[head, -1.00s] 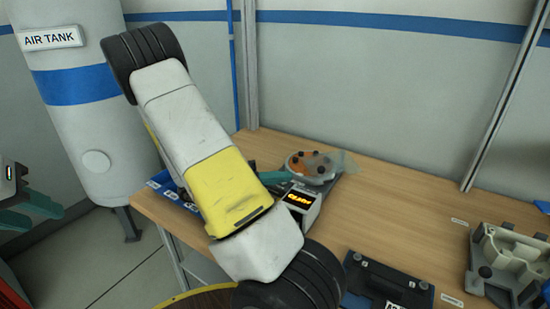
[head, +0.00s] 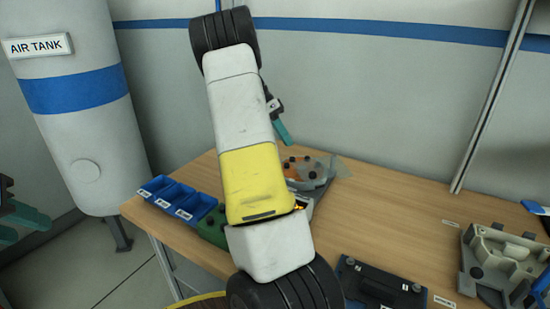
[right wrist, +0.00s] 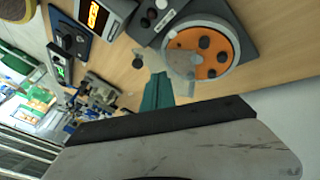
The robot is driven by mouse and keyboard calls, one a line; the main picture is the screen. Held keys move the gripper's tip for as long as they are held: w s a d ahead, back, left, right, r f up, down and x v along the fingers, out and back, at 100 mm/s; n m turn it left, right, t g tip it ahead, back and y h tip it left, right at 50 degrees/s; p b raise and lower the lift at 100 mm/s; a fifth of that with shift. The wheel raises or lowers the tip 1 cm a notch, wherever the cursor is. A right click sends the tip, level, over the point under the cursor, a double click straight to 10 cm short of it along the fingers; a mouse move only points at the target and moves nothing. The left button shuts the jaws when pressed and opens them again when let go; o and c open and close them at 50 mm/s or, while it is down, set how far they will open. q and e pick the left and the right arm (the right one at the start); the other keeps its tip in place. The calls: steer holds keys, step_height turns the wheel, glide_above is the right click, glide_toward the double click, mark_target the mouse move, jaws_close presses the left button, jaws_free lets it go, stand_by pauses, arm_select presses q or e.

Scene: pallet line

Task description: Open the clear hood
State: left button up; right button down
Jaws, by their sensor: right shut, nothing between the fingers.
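A grey unit (head: 315,187) with a round orange disc and dark knobs stands on the bench. A translucent grey panel (head: 341,168), seemingly the clear hood, juts from its right side. In the right wrist view the panel (right wrist: 180,63) overlaps the disc's near edge; I cannot tell how far it is raised. My right gripper (head: 283,131) is shut and empty, above and behind the unit in the picture. Its teal fingers (right wrist: 158,92) show just short of the panel in the right wrist view. My left gripper (head: 20,224) is open and empty at the left edge.
My right arm covers part of the bench and most of the display box (right wrist: 106,12). Blue bins (head: 178,197) stand at the bench's left edge. A black case (head: 380,287) and a grey fixture (head: 505,262) lie to the right. An air tank (head: 75,110) stands left.

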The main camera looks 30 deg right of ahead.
steer(key=s+f, duration=0.2)
steer(key=s+d+f, duration=0.1)
steer(key=s+f, duration=0.1)
steer(key=s+d+f, duration=0.1)
steer(key=s+f, duration=0.1)
steer(key=shift+d+f, duration=0.15)
steer(key=shift+s+f, duration=0.15)
steer(key=shift+s, duration=0.4)
steer(key=shift+s, duration=0.1)
steer(key=s+n, duration=0.1)
steer(key=s, duration=0.1)
steer(key=s+d+n+h, duration=0.1)
steer(key=s, duration=0.1)
steer(key=s+d+n+t, duration=0.1)
steer(key=shift+s+d, duration=0.25)
steer(key=shift+s, duration=0.15)
steer(key=shift+s+d, duration=0.3)
steer(key=shift+s, duration=0.05)
